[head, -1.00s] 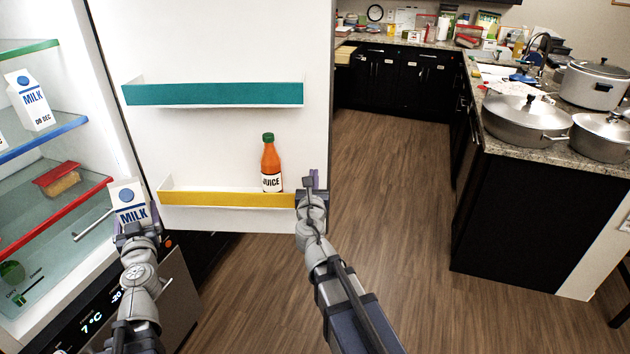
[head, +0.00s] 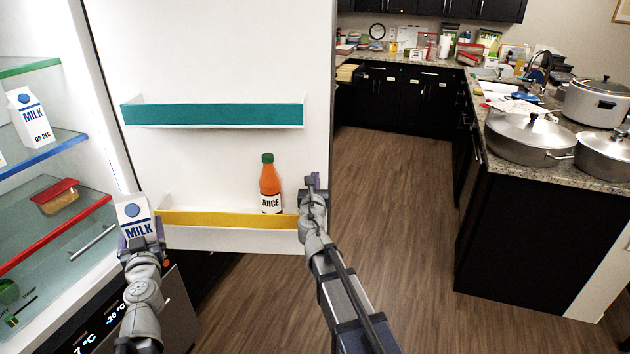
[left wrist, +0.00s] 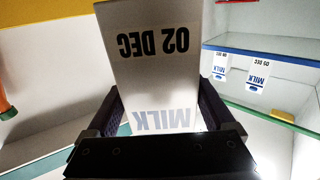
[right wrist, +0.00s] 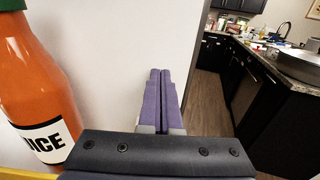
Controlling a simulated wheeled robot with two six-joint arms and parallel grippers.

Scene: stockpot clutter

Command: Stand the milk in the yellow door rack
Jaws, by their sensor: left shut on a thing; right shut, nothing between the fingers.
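A white milk carton (head: 137,220) with blue print is in my left gripper (head: 139,243), near the left end of the yellow door rack (head: 230,219). In the left wrist view the carton (left wrist: 150,75) sits between both fingers and reads "02 DEC". My left gripper is shut on it. The carton looks slightly tilted in the head view. The yellow rack is the lower one on the open fridge door. An orange juice bottle (head: 270,185) stands in it, right of its middle. My right gripper (head: 315,184) is shut and empty at the rack's right end; the bottle (right wrist: 38,90) shows beside it.
A teal rack (head: 215,114) is above on the same door. Fridge shelves at the left hold another milk carton (head: 31,118) and a red-lidded container (head: 56,197). The yellow rack looks clear left of the bottle. A counter with pots (head: 528,138) is at the right.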

